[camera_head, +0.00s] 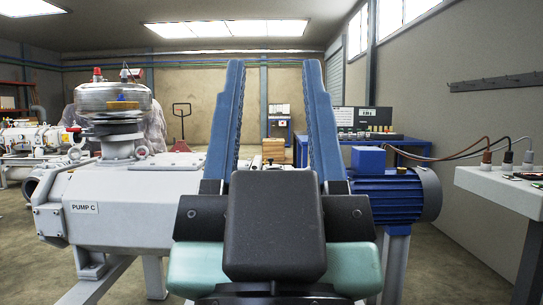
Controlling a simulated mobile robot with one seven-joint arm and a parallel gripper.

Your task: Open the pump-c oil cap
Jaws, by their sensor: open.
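Pump C (130,205), a light grey machine with a "PUMP C" label (81,208), stands ahead and to the left. A shiny, rounded metal and glass-like vessel (112,100) sits on a flange on its top. I cannot tell for sure which part is the oil cap; small red-topped fittings (98,75) show near the vessel. My gripper (274,68) is in the middle of the view, pointing away, with its two long blue fingers wide apart and nothing between them. It hides part of the pump's middle.
A blue motor (398,193) is at the pump's right end. A white bench (500,190) with cables stands at the far right, and a blue table (420,146) with equipment is behind. A red pallet jack (181,125) and other machines stand at the back.

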